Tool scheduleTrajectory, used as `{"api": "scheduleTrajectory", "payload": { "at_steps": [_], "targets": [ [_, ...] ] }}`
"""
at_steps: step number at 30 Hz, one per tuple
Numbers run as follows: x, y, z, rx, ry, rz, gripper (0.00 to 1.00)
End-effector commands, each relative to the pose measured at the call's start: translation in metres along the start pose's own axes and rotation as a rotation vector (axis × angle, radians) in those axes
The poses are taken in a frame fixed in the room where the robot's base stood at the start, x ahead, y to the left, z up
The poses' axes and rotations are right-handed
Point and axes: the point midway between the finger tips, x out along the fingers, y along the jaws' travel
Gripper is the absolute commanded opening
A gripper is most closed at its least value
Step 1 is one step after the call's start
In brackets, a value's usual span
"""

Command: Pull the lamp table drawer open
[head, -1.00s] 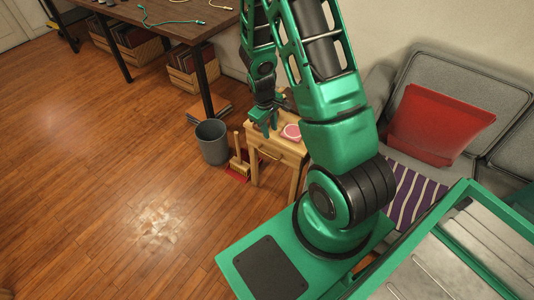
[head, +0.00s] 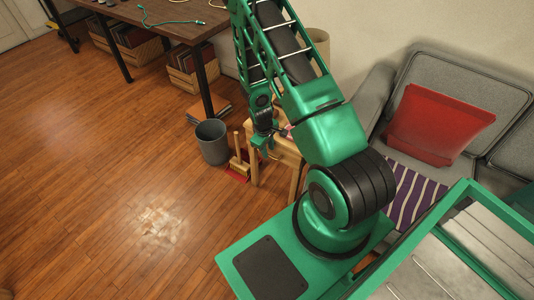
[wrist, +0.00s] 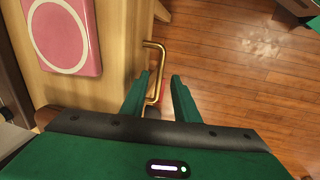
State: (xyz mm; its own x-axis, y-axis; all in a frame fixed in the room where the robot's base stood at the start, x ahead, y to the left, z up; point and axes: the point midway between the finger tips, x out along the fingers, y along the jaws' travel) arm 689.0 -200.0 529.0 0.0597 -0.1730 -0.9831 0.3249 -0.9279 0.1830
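The lamp table (head: 288,148) is a small light-wood table, partly hidden behind my arm in the head view. Its top and front edge also show in the wrist view (wrist: 100,92). A brass bar handle (wrist: 161,54) sticks out from the drawer front. My gripper (wrist: 161,82) is open at the front of the table, its two green fingers apart. The lower part of the handle lies between the fingers in the wrist view; I cannot tell whether they touch it. In the head view my gripper (head: 262,147) hides the handle and most of the drawer front.
A pink square item with a pale ring (wrist: 66,36) lies on the tabletop. A grey bin (head: 212,142) and a brush with a red dustpan (head: 238,167) stand left of the table. A grey sofa (head: 455,85) is at the right. Open wooden floor (head: 110,170) lies in front.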

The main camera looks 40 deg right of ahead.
Motion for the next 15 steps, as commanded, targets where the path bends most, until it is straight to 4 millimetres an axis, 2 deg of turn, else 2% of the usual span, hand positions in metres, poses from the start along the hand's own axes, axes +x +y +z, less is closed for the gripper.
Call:
{"api": "scheduleTrajectory", "payload": {
  "at_steps": [6,15],
  "targets": [
    [0.021,0.000,0.000,0.001,-0.001,-0.001,0.28],
    [0.027,0.000,0.000,0.000,0.000,0.000,0.28]
  ]
}}
